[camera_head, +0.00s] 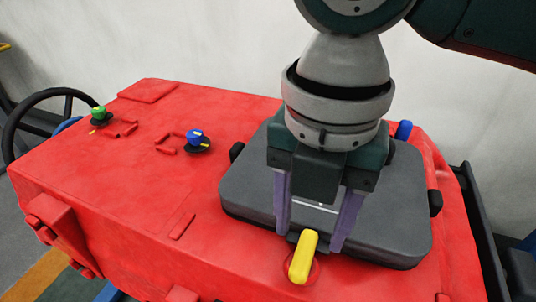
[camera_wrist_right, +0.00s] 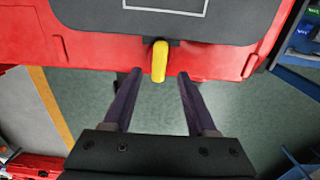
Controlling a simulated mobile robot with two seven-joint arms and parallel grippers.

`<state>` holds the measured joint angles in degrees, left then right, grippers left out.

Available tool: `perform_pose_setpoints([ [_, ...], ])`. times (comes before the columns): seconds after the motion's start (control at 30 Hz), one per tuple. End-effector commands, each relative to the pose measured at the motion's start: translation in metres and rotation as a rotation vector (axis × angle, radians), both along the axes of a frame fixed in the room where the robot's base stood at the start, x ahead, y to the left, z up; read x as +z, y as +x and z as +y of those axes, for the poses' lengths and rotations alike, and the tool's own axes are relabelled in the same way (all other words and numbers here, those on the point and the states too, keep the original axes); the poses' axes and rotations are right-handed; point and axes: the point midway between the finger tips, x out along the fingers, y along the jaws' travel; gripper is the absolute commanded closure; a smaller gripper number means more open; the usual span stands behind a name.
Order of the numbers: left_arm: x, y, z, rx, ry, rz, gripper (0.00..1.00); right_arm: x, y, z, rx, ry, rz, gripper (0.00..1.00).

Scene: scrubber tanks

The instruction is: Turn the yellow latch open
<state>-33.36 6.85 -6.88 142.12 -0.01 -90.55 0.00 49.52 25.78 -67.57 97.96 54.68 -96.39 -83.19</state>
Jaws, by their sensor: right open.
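The yellow latch (camera_head: 302,257) sits at the front edge of the dark grey lid (camera_head: 400,215) on the red scrubber body. In the right wrist view the yellow latch (camera_wrist_right: 160,61) hangs from the lid's edge, centred ahead of the fingertips. My right gripper (camera_head: 312,238) is open, with its two purple fingers above the lid on either side of the latch's upper end. In the right wrist view its fingers (camera_wrist_right: 158,76) are apart with nothing between them. I cannot tell whether they touch the latch. My left gripper is not in view.
The red body (camera_head: 120,195) carries a green knob (camera_head: 98,113) and a blue knob (camera_head: 194,137) on its top to the left. A black steering wheel (camera_head: 20,118) stands at the far left. A pale wall (camera_head: 180,40) is behind.

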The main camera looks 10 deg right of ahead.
Motion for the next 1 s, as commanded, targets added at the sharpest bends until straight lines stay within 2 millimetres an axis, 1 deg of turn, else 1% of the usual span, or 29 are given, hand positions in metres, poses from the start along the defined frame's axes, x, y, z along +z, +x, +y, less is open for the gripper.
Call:
perform_pose_setpoints([
  [0.03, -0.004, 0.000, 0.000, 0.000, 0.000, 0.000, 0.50, -0.012, -0.001, 0.000, -0.001, -0.002, 0.003, 0.43],
  [0.1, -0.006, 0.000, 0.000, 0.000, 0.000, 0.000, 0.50, -0.024, -0.001, 0.000, -0.002, -0.001, 0.003, 0.43],
  [0.23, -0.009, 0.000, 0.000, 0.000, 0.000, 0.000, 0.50, -0.039, 0.000, 0.000, -0.001, -0.001, 0.001, 0.43],
  [0.4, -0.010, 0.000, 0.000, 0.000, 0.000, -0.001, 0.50, -0.047, 0.000, 0.000, -0.001, -0.001, -0.001, 0.43],
  [0.63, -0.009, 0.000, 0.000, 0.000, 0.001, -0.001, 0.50, -0.047, 0.000, 0.000, -0.001, 0.000, -0.001, 0.44],
  [1.0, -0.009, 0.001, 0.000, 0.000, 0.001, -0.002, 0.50, -0.047, 0.000, 0.000, -0.001, 0.000, -0.001, 0.85],
])
